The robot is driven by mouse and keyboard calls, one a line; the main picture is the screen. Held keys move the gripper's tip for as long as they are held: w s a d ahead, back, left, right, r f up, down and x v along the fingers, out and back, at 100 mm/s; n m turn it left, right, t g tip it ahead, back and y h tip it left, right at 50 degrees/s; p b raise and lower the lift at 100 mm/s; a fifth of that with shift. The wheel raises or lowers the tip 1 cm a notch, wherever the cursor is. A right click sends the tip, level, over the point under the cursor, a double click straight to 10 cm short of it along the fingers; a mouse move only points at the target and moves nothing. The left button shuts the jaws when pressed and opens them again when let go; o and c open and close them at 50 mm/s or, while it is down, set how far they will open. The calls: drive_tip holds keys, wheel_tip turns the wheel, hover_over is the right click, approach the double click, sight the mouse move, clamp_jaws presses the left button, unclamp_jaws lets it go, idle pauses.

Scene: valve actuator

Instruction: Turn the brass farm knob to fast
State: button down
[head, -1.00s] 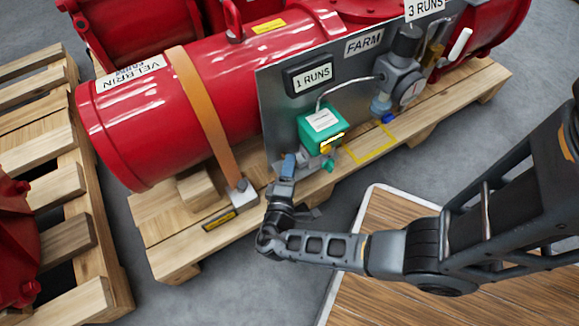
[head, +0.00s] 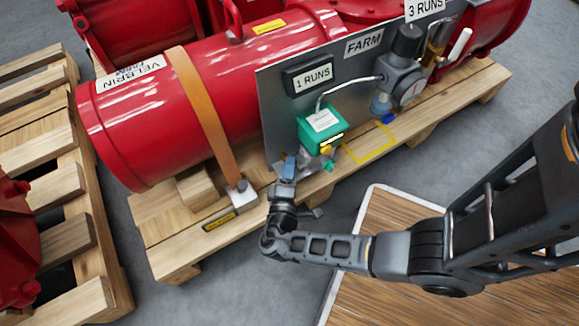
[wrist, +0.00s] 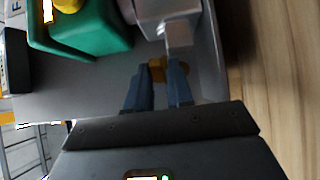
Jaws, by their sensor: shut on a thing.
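The brass knob (wrist: 157,70) shows in the wrist view between the tips of my gripper's two blue-grey fingers (wrist: 160,76), below a grey block with a pale stub. My gripper is shut on it. In the head view my gripper (head: 289,168) reaches up to the lower left of the grey panel (head: 278,112), left of the green box (head: 323,126). The knob is hidden there by the gripper. The panel carries a FARM label (head: 363,43). Any fast or slow marking cannot be read, and the knob's setting cannot be told.
The green box sits close beside the fingers in the wrist view (wrist: 95,30), with a yellow part on it. A red cylinder (head: 150,110) lies strapped on a wooden pallet (head: 185,245).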

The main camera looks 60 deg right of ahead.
drive_tip(key=n+t+y, duration=0.1)
drive_tip(key=t, duration=0.1)
drive_tip(key=n+t+y, duration=0.1)
drive_tip(key=t, duration=0.1)
drive_tip(key=n+t, duration=0.2)
drive_tip(key=shift+s+d+r+y, duration=0.25)
drive_tip(key=shift+s+r+y, duration=0.1)
drive_tip(key=shift+s+y, duration=0.05)
drive_tip(key=shift+s+d+n+t+y, duration=0.1)
drive_tip(key=shift+d+n+t+y, duration=0.05)
drive_tip(key=shift+n+t+y, duration=1.15)
drive_tip(key=shift+s+d+n+t+y, duration=0.1)
drive_tip(key=shift+d+n+t+y, duration=0.05)
drive_tip(key=shift+n+t+y, duration=1.15)
drive_tip(key=shift+y, duration=0.5)
drive_tip(key=c, duration=1.1)
unclamp_jaws()
drive_tip(key=shift+f, duration=0.1)
drive_tip(key=shift+s, duration=0.1)
drive_tip(key=shift+p+v, duration=0.75)
drive_tip(key=shift+v, duration=3.1)
drive_tip(key=shift+a, duration=0.1)
